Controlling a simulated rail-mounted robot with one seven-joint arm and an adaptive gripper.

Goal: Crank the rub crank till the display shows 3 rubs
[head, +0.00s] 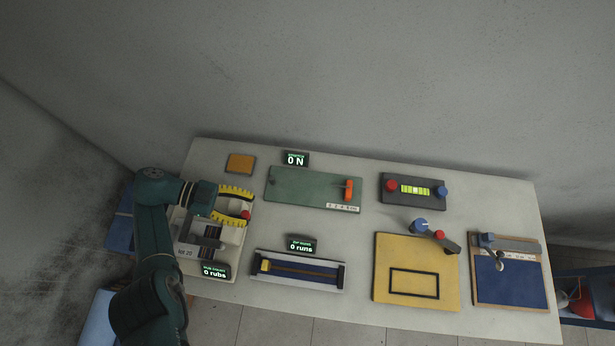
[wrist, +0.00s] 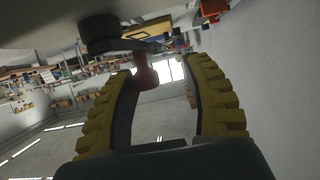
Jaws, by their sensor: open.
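The rub crank's red knob (head: 245,214) is at the right side of the white rub device (head: 226,263) on the left of the table. The rub display (head: 215,271) reads 0 rubs. My gripper (head: 247,206), with yellow ribbed fingers, is open at the knob, one finger on each side of it in the picture. In the wrist view the red knob (wrist: 146,77) shows between the spread fingers, nearer the left one. I cannot tell whether that finger touches it. My arm hides the left part of the device.
To the right are a green board (head: 302,187) with an orange lever, a slider device (head: 299,270) reading 0 runs, a level (head: 414,189), a yellow board (head: 394,252) and a blue board (head: 503,280). Bare table lies between them.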

